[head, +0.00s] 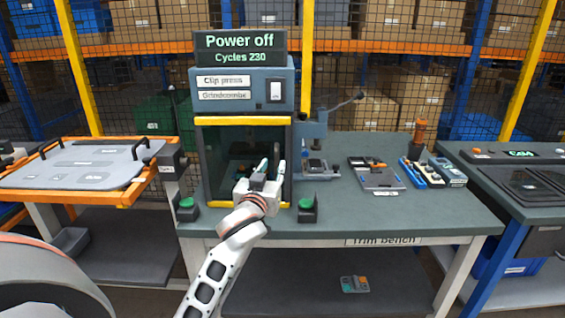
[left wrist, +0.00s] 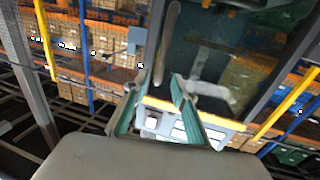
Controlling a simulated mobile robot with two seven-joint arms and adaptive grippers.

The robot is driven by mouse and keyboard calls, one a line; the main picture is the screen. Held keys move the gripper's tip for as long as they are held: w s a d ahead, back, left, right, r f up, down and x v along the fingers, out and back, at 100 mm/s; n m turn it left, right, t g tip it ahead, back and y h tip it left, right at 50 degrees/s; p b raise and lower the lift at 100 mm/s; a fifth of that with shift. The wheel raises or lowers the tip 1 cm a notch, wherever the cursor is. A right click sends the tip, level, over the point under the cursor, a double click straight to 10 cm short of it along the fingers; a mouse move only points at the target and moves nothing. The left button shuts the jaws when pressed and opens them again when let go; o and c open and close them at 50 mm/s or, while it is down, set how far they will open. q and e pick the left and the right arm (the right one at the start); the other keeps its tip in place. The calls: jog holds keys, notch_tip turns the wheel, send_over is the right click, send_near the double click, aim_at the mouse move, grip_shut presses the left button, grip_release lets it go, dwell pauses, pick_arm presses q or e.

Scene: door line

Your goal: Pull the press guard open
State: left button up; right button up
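The clip press has a grey-blue head (head: 245,88) under a "Power off" sign (head: 239,41). Its guard (head: 222,150) is a dark see-through front with yellow edging, and it looks closed. My left gripper (head: 272,166) is in front of the guard's lower right part, its fingers pointing at it. In the left wrist view the gripper (left wrist: 155,88) is open, with its two green-lined fingers spread. An upright grey bar (left wrist: 169,40), apparently the guard handle, shows between and beyond the fingertips. Contact cannot be told. My right gripper is not in view.
Green-topped buttons (head: 187,203) and (head: 306,205) stand on the trim bench (head: 345,213) on either side of the press front. Tools and a tray (head: 381,179) lie to the right. An orange-edged cart (head: 80,165) stands left, another bench (head: 500,160) right.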

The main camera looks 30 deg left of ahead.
aim_at(276, 160)
pick_arm(q)
jog(key=x, duration=0.5)
jog(key=shift+w+a, duration=0.1)
jog(key=shift+w, duration=0.25)
grip_shut()
